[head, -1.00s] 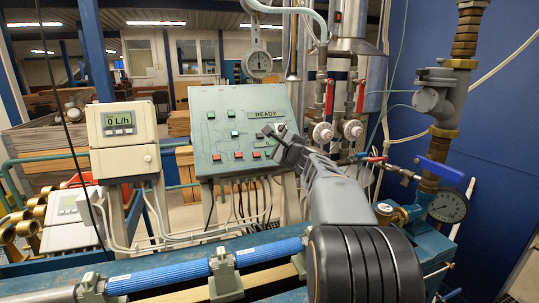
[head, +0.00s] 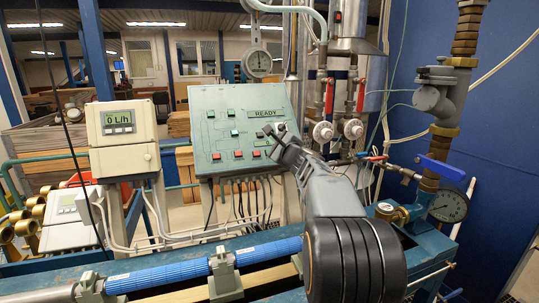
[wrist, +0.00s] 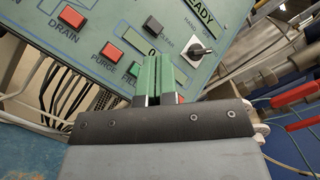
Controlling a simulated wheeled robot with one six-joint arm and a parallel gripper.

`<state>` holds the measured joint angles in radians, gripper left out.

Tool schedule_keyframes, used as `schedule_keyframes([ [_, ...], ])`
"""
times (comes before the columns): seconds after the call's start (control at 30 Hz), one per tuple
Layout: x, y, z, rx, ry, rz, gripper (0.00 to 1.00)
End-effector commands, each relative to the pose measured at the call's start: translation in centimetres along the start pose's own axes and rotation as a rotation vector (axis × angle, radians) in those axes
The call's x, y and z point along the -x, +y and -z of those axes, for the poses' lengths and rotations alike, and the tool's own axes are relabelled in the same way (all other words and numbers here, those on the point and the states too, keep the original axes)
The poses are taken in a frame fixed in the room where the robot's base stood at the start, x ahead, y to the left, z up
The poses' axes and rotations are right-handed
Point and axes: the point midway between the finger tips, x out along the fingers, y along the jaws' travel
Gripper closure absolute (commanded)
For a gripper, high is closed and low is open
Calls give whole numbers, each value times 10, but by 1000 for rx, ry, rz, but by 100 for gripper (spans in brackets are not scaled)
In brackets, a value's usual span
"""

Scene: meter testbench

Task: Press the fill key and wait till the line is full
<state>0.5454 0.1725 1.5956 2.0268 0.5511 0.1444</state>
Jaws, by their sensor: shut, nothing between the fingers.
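The sloped green panel (head: 205,135) carries green keys, red keys and a display reading READY (head: 266,114). In the wrist view, red keys marked DRAIN (wrist: 71,17) and PURGE (wrist: 111,51) show. A dark key (wrist: 153,25) sits near the word CLEAR. My gripper (head: 269,131) is shut and empty in front of the panel's right part. Its green fingers (wrist: 158,62) cover part of the panel; contact cannot be told.
A meter (head: 119,122) left of the panel reads 0 L/h. A black rotary knob (wrist: 198,48) is right of my fingers. Red-handled valves (head: 330,97) and a blue-handled valve (head: 440,168) stand to the right. A blue pipe (head: 170,275) runs across the front.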

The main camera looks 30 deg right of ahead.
Motion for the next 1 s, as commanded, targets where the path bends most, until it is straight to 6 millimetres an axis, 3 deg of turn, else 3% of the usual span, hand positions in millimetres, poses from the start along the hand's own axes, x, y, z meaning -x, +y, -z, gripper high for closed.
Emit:
schedule_keyframes([
  [0.43,-32,25,24,0,1,-1,100],
  [1.0,-37,27,27,0,0,0,100],
])
